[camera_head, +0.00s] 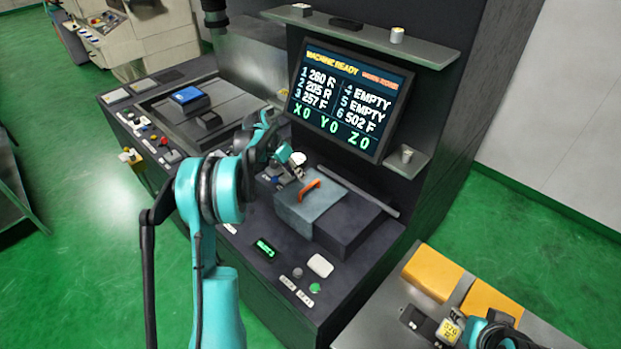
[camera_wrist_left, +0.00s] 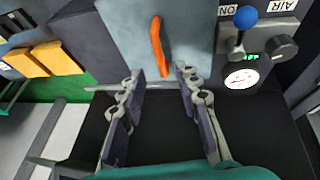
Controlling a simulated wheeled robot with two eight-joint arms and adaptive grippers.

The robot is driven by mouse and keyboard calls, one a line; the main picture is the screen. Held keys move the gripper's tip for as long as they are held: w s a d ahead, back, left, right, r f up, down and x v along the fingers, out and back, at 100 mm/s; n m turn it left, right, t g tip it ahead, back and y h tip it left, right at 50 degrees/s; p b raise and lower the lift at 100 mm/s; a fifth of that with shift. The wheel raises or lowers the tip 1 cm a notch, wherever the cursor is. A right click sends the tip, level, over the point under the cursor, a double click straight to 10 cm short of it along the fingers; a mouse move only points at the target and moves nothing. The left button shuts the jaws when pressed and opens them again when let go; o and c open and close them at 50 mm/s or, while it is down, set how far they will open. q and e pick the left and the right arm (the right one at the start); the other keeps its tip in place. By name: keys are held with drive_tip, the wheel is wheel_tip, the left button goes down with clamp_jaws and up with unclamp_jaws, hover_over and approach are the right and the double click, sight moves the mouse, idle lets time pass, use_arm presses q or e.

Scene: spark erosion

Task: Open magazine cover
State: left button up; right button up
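The magazine cover (camera_head: 296,210) is a flat grey-blue lid with an orange handle (camera_head: 310,189), lying on the dark magazine box on the machine's front deck. In the left wrist view, the cover (camera_wrist_left: 190,30) and its upright orange handle (camera_wrist_left: 157,48) are at the top centre. My left gripper (camera_head: 292,172) is beside the cover, behind the handle. In the left wrist view, its fingers (camera_wrist_left: 160,78) are spread and empty, with the handle just beyond the gap between the tips. My right arm (camera_head: 495,335) shows only partly at the bottom right; its fingers cannot be made out.
A screen (camera_head: 347,98) reading MACHINE READY stands behind the cover. A blue-knobbed lever (camera_wrist_left: 245,18) and a round gauge (camera_wrist_left: 241,78) are close to the left gripper. Yellow-orange blocks (camera_head: 432,271) lie on a side table at the right. Buttons line the deck's front.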

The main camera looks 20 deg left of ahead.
use_arm(q)
hover_over(311, 199)
drive_tip(key=a, duration=0.3)
wheel_tip(311, 199, down, 7)
drive_tip(key=shift+d+r, duration=0.15)
clamp_jaws()
